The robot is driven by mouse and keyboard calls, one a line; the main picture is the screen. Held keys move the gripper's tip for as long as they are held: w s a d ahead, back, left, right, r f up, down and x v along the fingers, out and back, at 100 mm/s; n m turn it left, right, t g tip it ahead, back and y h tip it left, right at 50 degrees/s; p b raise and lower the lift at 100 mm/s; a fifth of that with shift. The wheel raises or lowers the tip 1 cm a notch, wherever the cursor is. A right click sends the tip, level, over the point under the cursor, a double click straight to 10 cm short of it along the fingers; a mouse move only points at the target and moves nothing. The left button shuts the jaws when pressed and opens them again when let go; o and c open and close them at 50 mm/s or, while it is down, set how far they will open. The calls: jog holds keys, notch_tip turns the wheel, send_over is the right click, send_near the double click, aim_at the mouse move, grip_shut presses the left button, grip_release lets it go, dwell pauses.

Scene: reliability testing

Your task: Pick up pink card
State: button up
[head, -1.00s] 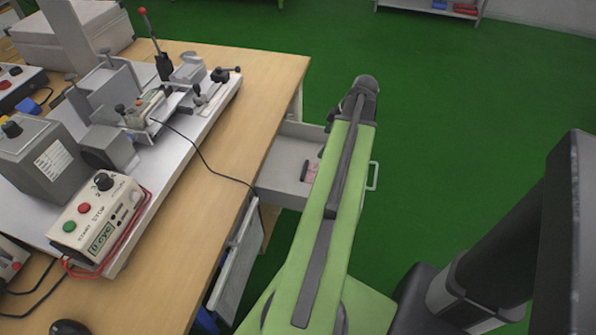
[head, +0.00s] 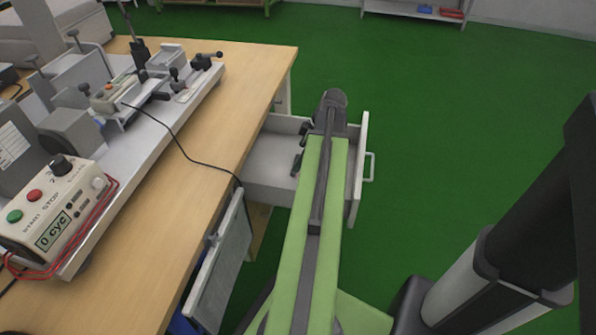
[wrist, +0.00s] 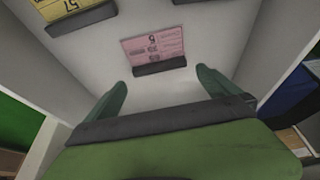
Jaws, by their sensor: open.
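The pink card (wrist: 153,45) is in the wrist view, inside the open drawer, with a dark holder or clip along its lower edge. It bears printed text and what looks like a 5. My gripper (wrist: 163,88) is open and empty, its two green fingertips apart and short of the card, one on either side of it in the picture. In the head view my arm reaches over the drawer (head: 270,172) and hides the card.
A yellow card (wrist: 70,8) marked 57 lies left of the pink card in the drawer, also with a dark clip. Drawer walls stand close on both sides. The wooden table (head: 190,150) with the test rig is left of the drawer; green floor lies to the right.

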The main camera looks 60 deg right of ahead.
jog(key=b+x, duration=0.3)
jog(key=x, duration=0.2)
jog(key=shift+s+b, duration=0.15)
jog(key=shift+b, duration=0.2)
jog(key=shift+r, duration=0.2)
jog(key=c, duration=1.1)
jog(key=shift+o, duration=0.2)
